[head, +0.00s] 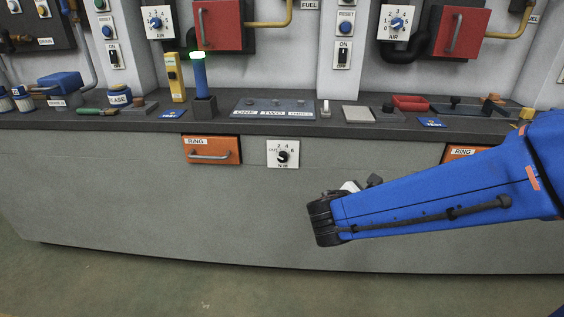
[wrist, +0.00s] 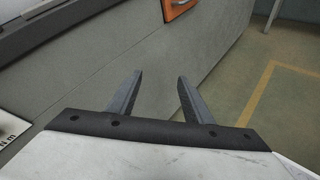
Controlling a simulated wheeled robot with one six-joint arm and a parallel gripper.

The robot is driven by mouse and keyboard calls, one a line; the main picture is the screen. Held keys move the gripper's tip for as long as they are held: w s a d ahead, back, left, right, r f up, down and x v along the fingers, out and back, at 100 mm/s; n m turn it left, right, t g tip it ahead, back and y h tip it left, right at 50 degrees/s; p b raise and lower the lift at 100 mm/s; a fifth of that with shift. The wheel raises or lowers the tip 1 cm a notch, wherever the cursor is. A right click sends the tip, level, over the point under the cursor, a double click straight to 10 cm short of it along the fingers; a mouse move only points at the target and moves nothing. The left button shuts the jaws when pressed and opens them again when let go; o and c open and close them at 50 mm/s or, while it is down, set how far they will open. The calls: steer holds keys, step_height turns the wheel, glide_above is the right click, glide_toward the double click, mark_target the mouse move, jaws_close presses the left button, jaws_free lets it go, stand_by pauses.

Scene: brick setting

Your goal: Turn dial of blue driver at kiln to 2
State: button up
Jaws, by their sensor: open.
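The blue driver (head: 200,78) stands upright in a dark holder on the bench top in the head view, with a green-lit cap. Below it, on the bench front, is a white plate with a black dial (head: 283,157). The numbers 2, 4 and 6 show around it; the pointer's direction is too small to tell. My gripper (wrist: 160,76) is open and empty in the wrist view, beside the bench front. In the head view my arm mostly hides it, to the right of and below the dial. A corner of a white plate marked "N m" (wrist: 8,130) shows at the left edge of the wrist view.
An orange RING drawer (head: 211,151) with a handle is left of the dial. Another orange drawer (head: 460,152) is partly behind my arm. A yellow tool (head: 176,77) and labelled trays (head: 272,107) stand on the bench. The floor (head: 150,280) in front is clear.

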steer(key=w+a+n+t+y, duration=0.35)
steer(key=a+n+t, duration=0.4)
steer(key=a, duration=0.75)
steer(key=n+y, duration=0.5)
steer(key=n, duration=0.3)
glide_toward(282, 159)
steer(key=shift+t, duration=0.45)
steer(key=w, duration=0.8)
steer(key=shift+w+d+f, duration=0.25)
steer(key=shift+w+f, duration=0.15)
steer(key=shift+c, duration=0.3)
steer(key=c, duration=1)
